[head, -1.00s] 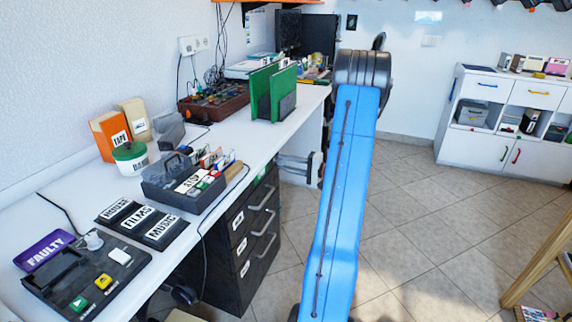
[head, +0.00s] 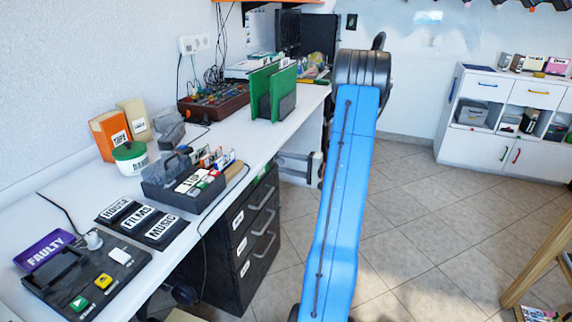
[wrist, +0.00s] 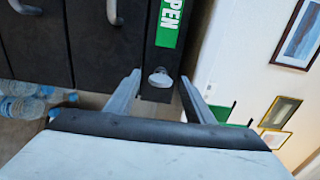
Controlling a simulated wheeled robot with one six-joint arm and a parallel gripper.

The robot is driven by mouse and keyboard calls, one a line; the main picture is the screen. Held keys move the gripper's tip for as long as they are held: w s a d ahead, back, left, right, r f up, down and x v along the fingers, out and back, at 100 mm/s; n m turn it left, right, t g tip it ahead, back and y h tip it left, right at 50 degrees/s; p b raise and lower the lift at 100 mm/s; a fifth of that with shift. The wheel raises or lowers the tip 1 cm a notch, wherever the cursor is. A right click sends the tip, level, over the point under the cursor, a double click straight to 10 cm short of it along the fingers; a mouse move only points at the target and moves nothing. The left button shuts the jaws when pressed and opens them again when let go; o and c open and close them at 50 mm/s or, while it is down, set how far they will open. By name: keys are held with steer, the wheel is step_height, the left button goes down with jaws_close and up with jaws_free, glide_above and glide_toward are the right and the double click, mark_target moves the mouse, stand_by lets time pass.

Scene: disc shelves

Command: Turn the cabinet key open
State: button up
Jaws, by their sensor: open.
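The black drawer cabinet (head: 236,255) stands under the white desk. In the wrist view its dark front (wrist: 90,45) fills the upper left. A small pale key (wrist: 160,77) sits on the narrow strip beside the drawers, by a green label (wrist: 170,22) reading "PEN", its start cut off. My gripper (wrist: 159,79) is open, with one finger to the left of the key and one to the right. I cannot tell whether either finger touches it. The key is too small to make out in the head view.
Drawer handles (wrist: 113,12) stick out at upper left. Water bottles (wrist: 22,107) are at left. Tiled floor (head: 420,230) is clear right of my blue arm.

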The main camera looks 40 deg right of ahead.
steer(key=v, duration=1.7)
steer(key=shift+s, duration=0.2)
